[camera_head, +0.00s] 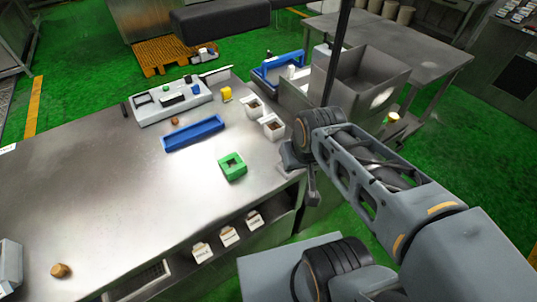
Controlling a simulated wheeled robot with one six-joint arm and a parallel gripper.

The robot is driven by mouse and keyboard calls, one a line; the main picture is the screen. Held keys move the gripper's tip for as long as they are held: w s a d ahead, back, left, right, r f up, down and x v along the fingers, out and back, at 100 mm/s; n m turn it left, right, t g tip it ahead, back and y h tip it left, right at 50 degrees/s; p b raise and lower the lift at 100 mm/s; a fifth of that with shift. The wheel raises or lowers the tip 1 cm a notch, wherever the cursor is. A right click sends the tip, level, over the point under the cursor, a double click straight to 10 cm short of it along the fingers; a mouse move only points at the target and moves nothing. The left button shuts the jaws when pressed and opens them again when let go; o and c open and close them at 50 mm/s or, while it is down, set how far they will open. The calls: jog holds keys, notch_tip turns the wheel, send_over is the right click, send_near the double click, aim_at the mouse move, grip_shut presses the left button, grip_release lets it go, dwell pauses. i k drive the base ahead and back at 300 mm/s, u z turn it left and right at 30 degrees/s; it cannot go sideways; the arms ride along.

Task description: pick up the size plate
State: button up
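I cannot tell for sure which thing is the size plate. A green square block with a square hole (232,166) lies on the steel table (110,190), near its right edge. Several small white plates with dark lettering, one of them (203,252) at the left, stand along the table's front shelf; the lettering is too small to read. My gripper (312,190) hangs at the table's right edge, to the right of the green block and apart from it. Its fingers are small and partly hidden by the wrist, and I see nothing held.
A blue tray (193,133) and a pale holder with several small parts (150,111) lie behind the green block. Two white bins (252,107) (272,126) and a yellow piece (226,94) stand near the right edge. The table's left is mostly clear.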

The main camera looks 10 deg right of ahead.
aim_at(236, 171)
jog(key=z, duration=2.05)
jog(key=k, duration=1.9)
jog(key=u, duration=1.2)
